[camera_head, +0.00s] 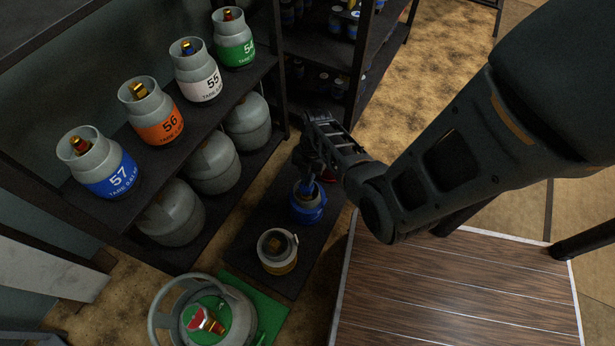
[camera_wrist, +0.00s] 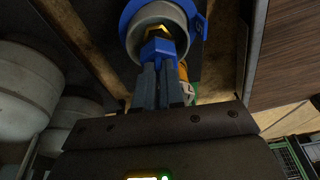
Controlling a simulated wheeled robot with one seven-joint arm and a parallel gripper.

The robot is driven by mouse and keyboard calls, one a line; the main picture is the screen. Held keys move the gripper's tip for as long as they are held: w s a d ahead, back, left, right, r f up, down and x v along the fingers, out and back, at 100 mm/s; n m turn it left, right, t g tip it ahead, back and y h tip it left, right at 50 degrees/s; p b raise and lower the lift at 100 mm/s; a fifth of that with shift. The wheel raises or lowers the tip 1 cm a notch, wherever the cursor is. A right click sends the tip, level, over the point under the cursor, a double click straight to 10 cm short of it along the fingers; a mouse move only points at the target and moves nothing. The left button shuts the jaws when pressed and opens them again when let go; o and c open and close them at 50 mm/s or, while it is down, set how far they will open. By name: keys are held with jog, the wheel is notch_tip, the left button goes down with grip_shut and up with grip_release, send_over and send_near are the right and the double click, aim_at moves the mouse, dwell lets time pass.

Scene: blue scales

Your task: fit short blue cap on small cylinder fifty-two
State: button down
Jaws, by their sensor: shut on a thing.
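A small grey cylinder with a blue band (camera_head: 308,210) stands on a low dark platform beside the shelf; I cannot read its number. In the wrist view its grey collar and blue rim (camera_wrist: 130,22) are at the top, with a brass valve (camera_wrist: 157,31) inside. My gripper (camera_wrist: 161,68) is shut on a short blue cap (camera_wrist: 157,50), held at the collar's opening close to the valve. I cannot tell whether the cap touches the valve. In the head view my gripper (camera_head: 311,180) is above the blue-banded cylinder, and the cap is mostly hidden.
A yellow-banded cylinder (camera_head: 278,262) stands nearer on the same platform (camera_head: 243,254). A large cylinder with a red-topped valve (camera_head: 204,320) stands on a green scale (camera_head: 268,312). Numbered cylinders, including 57 (camera_head: 108,183), line the left shelf. A wooden tabletop (camera_head: 450,295) is at right.

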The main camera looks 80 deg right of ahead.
jog(key=shift+f+b, duration=0.75)
jog(key=shift+f, duration=0.25)
jog(key=c, duration=1.2)
grip_release()
jog(key=shift+o, duration=0.2)
jog(key=p+v, duration=0.3)
jog(key=v, duration=0.5)
